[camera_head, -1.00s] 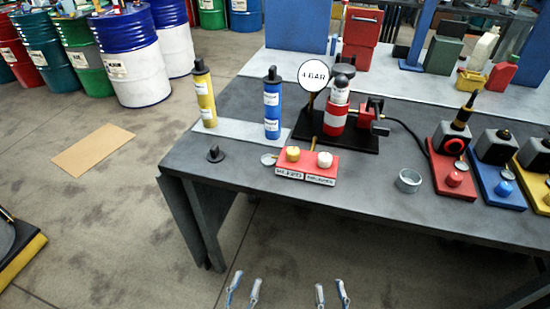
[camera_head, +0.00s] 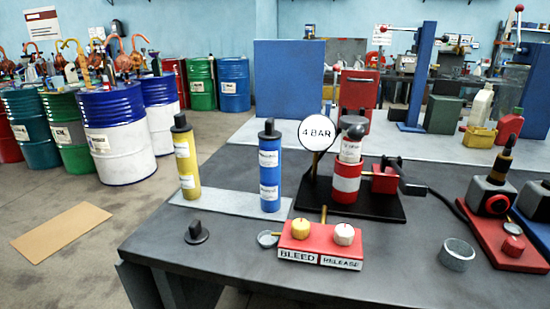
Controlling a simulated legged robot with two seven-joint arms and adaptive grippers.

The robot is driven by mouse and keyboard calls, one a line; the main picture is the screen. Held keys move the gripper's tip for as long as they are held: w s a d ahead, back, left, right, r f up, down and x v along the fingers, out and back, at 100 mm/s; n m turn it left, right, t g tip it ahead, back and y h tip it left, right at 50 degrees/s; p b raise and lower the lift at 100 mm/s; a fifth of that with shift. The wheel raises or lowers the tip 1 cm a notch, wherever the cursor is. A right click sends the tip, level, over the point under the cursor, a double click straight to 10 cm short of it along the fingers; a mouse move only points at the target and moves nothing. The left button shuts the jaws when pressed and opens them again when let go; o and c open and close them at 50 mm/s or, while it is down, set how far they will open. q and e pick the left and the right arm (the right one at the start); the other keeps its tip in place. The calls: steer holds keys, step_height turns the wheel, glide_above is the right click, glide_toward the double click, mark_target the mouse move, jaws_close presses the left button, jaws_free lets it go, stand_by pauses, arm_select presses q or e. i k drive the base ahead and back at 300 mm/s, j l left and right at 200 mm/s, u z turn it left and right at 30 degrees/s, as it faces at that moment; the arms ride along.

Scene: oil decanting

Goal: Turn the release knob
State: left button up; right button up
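The release knob (camera_head: 344,234) is a white knob on the right half of a small red block (camera_head: 318,247) near the table's front edge. A label reading RELEASE (camera_head: 341,262) is on the block's front below it. A yellow knob (camera_head: 301,229) sits beside it on the left, above a BLEED label (camera_head: 297,256). Behind the block, a red and white cylinder (camera_head: 346,178) stands on a black base, with a round 4 BAR sign (camera_head: 316,132) next to it. Neither gripper shows in the head view now.
A blue cylinder (camera_head: 270,172) and a yellow cylinder (camera_head: 186,160) stand on a grey strip at left. A black knob-like part (camera_head: 197,233) lies at the table's front left. A metal cup (camera_head: 457,254) is right of the block, with bare tabletop between. Drums stand behind on the floor.

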mark_target(344, 235)
steer(key=j+z, duration=0.25)
steer(key=j, duration=0.65)
steer(key=k+j+z, duration=0.1)
steer(key=j+z, duration=0.15)
steer(key=j, duration=0.65)
